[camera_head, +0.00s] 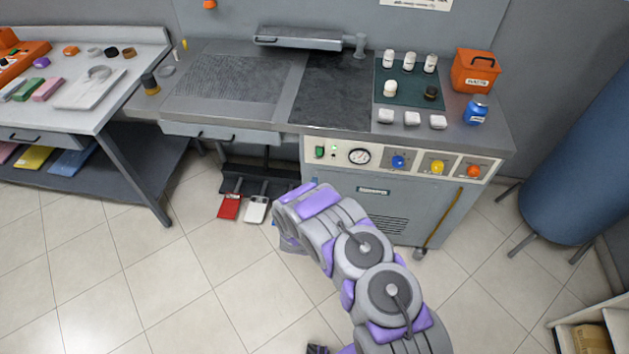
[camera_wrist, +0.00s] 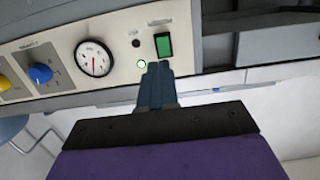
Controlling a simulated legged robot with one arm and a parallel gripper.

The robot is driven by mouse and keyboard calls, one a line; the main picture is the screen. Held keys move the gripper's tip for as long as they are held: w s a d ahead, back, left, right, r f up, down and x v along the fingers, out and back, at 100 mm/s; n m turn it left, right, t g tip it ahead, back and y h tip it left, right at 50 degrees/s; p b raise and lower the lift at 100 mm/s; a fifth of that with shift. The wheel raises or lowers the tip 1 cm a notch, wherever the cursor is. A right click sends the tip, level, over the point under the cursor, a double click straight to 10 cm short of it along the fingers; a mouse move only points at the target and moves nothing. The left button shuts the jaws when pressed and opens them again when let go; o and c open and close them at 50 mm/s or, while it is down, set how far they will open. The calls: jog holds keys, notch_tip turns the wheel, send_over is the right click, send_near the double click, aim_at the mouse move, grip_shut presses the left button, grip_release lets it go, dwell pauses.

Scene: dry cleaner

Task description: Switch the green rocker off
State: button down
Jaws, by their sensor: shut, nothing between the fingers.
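The green rocker (camera_head: 319,152) sits at the left end of the control panel in the head view. It also shows in the wrist view (camera_wrist: 163,46), set in a dark frame. A lit green lamp (camera_wrist: 142,64) is beside it, with a small dark round fitting (camera_wrist: 136,43) nearby. In the wrist view my gripper (camera_wrist: 160,68) is shut and empty, its fingertips pointing at the panel just short of the rocker's near end. I cannot tell whether they touch the panel. In the head view my arm stands in front of the cabinet, and the fingertips are not clearly visible.
A gauge (camera_head: 359,156) and blue (camera_head: 398,162), yellow (camera_head: 436,167) and orange (camera_head: 473,171) knobs line the panel. Red (camera_head: 229,207) and white (camera_head: 256,209) pedals stand below left. Bottles and an orange box (camera_head: 475,70) stand on top. The floor in front is clear.

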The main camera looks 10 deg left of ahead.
aim_at(321, 156)
jog(key=w+b, duration=0.1)
jog(key=w, duration=0.3)
jog(key=w+f+b, duration=0.1)
jog(key=w, duration=0.2)
jog(key=w+b, duration=0.1)
jog(key=w, duration=0.3)
jog(key=shift+w+d+f, duration=0.25)
jog(key=shift+w+f, duration=0.05)
jog(key=shift+f, duration=0.05)
